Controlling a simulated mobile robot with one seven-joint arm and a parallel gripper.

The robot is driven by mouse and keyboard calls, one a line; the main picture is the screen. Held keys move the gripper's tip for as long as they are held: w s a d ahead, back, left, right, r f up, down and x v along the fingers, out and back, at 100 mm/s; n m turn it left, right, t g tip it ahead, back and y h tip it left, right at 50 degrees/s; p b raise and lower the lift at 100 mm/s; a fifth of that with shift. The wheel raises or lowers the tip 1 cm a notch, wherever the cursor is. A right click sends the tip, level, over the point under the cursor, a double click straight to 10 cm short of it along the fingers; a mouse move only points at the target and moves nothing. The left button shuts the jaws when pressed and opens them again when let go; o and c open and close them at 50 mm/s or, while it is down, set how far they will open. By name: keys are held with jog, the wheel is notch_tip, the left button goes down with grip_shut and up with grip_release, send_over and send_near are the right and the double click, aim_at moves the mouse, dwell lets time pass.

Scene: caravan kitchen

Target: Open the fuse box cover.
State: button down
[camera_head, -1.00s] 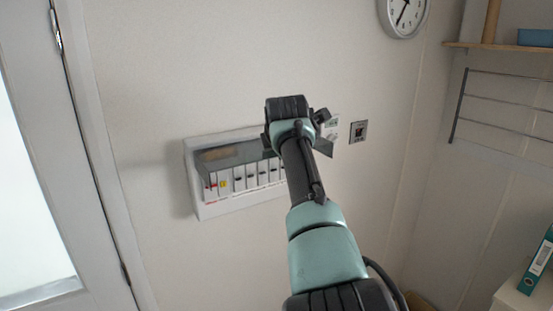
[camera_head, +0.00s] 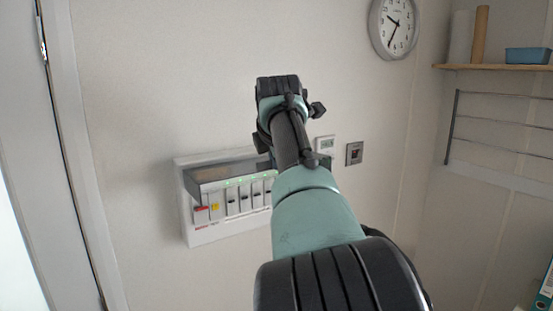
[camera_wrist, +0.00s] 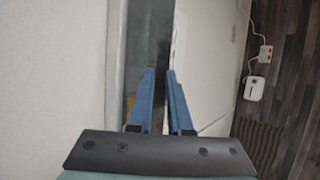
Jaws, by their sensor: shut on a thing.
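The white fuse box (camera_head: 200,232) is on the wall left of my arm in the head view. Its grey see-through cover (camera_head: 222,178) stands out from the box, tilted up, above a row of switches (camera_head: 245,197). The cover's right end is hidden behind my arm. In the wrist view my gripper's blue fingers (camera_wrist: 160,78) are close together at the edge of the cover, the grey strip (camera_wrist: 138,40). My gripper is shut on the cover; the exact contact is hard to see. The fingertips are hidden in the head view.
A small display unit (camera_head: 325,144) and a dark switch plate (camera_head: 354,153) are on the wall right of my arm. A clock (camera_head: 393,27) hangs above. A shelf (camera_head: 490,67) and wire rack (camera_head: 500,123) are at right, a door frame (camera_head: 75,150) at left.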

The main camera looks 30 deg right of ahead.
jog(key=shift+w+a+f, duration=0.2)
jog(key=shift+a+f, duration=0.15)
jog(key=shift+f, duration=0.05)
jog(key=c, duration=1.3)
grip_release()
jog(key=shift+o, duration=1.3)
jog(key=shift+w+f, duration=0.15)
jog(key=shift+w, duration=0.1)
jog(key=shift+s+b, duration=0.15)
jog(key=shift+b, duration=1.1)
jog(key=b+v, duration=0.7)
jog(key=v, duration=0.6)
jog(key=shift+d+r, duration=0.35)
